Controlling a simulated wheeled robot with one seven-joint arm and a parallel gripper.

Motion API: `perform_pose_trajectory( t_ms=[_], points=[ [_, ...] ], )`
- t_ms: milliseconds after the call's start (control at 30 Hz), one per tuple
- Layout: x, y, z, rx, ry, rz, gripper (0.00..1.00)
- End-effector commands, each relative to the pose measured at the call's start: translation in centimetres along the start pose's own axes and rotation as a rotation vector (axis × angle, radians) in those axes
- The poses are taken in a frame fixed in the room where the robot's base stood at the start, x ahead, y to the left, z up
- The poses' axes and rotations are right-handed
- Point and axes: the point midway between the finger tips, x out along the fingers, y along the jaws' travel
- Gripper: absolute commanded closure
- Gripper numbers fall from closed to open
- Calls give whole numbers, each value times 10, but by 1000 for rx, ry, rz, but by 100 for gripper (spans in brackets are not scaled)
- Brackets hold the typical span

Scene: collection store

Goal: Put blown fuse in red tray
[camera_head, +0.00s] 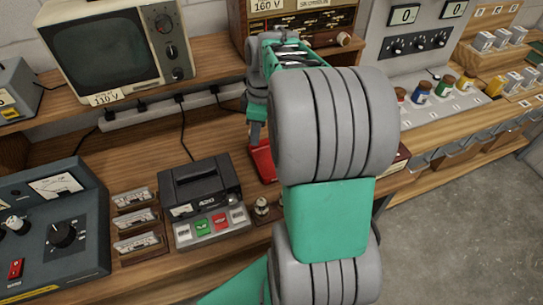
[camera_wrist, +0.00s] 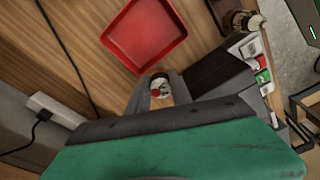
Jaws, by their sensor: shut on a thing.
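The red tray (camera_wrist: 143,66) lies on the wooden bench in the wrist view, square and empty where I can see into it. In the head view only part of the red tray (camera_head: 262,166) shows, as my arm hides the rest. My gripper (camera_wrist: 160,92) is shut on a small pale piece with a red mark, seen end-on, which I take to be the blown fuse (camera_wrist: 157,91). In the picture it is just below the tray's near edge; its height above the bench is hard to tell. In the head view my gripper (camera_head: 256,133) is above the tray's left part, and the fuse cannot be made out.
A power strip (camera_head: 170,109) with cords runs behind. A monitor (camera_head: 110,50) stands at the back left. Several coloured jars (camera_head: 443,86) are at the right.

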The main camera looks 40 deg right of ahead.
Motion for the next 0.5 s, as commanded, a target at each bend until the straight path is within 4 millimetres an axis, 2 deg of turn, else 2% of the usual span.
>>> perform_pose_trajectory(
  t_ms=[33, 167, 267, 500],
  points=[
    [-2, 8, 17, -67, -1, -12, 100],
    [4, 18, 42, -225, 0, -29, 100],
    [12, 20, 48, -271, 0, -34, 100],
    [61, 19, 54, -277, -1, -36, 100]
  ],
)
